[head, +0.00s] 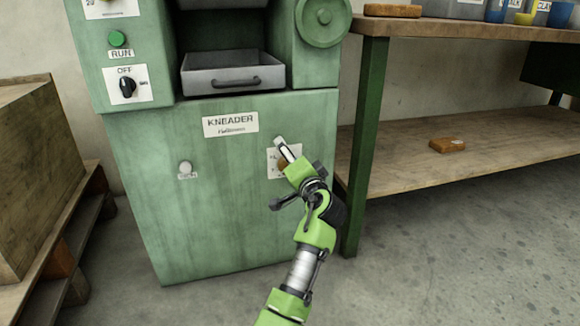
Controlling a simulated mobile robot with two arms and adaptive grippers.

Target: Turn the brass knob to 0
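The green kneader machine (220,200) stands in front of me. Low on its front right is a white label plate (272,157), partly covered by my arm. A small brownish-brass patch, likely the brass knob (283,163), shows at this plate beside my arm; its setting and markings cannot be read. My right gripper is out of view.
A black switch (127,86) labelled OFF and a green RUN button (117,39) are at upper left. A pale round knob (185,168) is lower left on the panel. A wooden shelf (400,160) stands close on the right, a crate (35,170) on the left.

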